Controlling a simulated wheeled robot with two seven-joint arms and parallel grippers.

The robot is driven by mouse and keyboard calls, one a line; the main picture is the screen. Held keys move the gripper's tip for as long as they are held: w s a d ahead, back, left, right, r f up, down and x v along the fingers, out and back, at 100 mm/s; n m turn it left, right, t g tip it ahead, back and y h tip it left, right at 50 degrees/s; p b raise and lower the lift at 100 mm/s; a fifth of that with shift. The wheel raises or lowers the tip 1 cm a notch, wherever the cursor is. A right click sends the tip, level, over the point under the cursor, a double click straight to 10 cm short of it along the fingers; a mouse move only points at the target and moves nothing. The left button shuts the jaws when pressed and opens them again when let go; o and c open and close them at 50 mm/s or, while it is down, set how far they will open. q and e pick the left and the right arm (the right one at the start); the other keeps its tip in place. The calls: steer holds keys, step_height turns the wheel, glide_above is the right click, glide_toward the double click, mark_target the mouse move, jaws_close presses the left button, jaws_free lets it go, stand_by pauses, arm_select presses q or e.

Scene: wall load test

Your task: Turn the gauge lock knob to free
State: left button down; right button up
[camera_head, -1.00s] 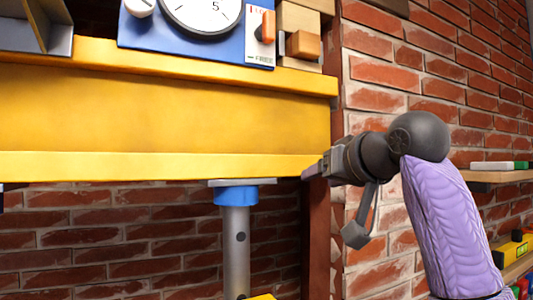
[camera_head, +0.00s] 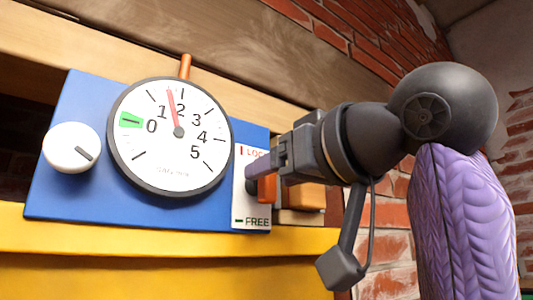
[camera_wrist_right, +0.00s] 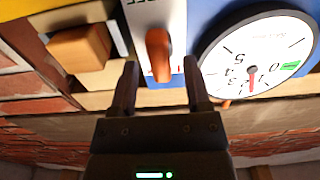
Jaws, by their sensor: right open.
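The gauge lock knob (camera_head: 267,187) is an orange lever on a white plate (camera_head: 246,212) marked LOCK at the top and FREE at the bottom. In the head view my right gripper (camera_head: 255,168) partly covers it. In the right wrist view the knob (camera_wrist_right: 158,54) stands lengthwise between the two open fingers of my right gripper (camera_wrist_right: 160,68), with a visible gap on each side. It lies along the LOCK–FREE direction; which end is its pointer I cannot tell. The round gauge (camera_head: 190,165) has a red needle between 1 and 2. My left gripper is out of view.
The blue panel (camera_head: 85,105) carries the gauge and a white round knob (camera_head: 71,147). Wooden blocks (camera_head: 305,197) sit close to the right of the plate. A yellow beam (camera_head: 120,235) runs below, and a brick wall (camera_head: 385,270) stands at the right.

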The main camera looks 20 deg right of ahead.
steer(key=shift+x, duration=1.1)
steer(key=shift+w+p, duration=0.3)
steer(key=shift+s, duration=0.45)
steer(key=shift+w, duration=0.25)
steer(key=c, duration=0.5)
jaws_close()
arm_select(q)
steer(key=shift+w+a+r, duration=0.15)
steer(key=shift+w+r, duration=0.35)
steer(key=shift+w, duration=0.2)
